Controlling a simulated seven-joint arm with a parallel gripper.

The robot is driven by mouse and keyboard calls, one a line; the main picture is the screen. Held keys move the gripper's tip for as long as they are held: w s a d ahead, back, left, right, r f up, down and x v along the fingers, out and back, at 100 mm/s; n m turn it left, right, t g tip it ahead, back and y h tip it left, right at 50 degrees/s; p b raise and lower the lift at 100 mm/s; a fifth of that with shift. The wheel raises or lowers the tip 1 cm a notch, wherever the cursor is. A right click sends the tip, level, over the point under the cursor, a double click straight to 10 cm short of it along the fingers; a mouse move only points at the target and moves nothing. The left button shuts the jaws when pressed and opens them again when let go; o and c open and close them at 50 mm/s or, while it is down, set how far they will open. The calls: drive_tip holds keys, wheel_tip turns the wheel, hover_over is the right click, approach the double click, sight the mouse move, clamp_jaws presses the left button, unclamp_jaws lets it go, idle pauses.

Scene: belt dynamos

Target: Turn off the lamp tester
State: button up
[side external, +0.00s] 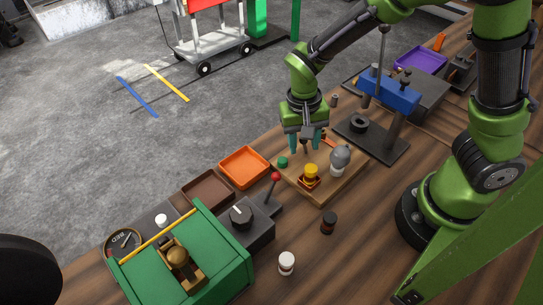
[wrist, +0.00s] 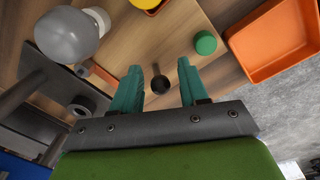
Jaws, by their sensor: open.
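The lamp tester looks to be the wooden board (side external: 328,192) with a round grey bulb (side external: 340,155) on a pale base, a yellow knob (side external: 311,171) and a green knob (side external: 283,162). The bulb shows no clear glow. In the wrist view, the bulb (wrist: 66,36) is at upper left, the green knob (wrist: 205,42) at upper right and the yellow knob (wrist: 148,4) at the top edge. A black ball-ended piece (wrist: 161,85) shows between my fingers. My gripper (side external: 306,146) is open and empty, pointing down over the board's far side; contact cannot be told.
An orange tray (side external: 244,167) and a brown tray (side external: 207,189) lie left of the board. A dark box with a red-tipped lever (side external: 275,177) stands nearer. A blue-topped press (side external: 388,94) stands right. Small jars (side external: 286,263) are in front.

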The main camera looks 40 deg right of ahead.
clamp_jaws()
drive_tip(key=shift+a+f+h, duration=0.15)
drive_tip(key=shift+a+h, duration=0.3)
drive_tip(key=shift+h, duration=0.55)
unclamp_jaws()
drive_tip(key=v, duration=1.7)
drive_tip(key=shift+d, duration=0.1)
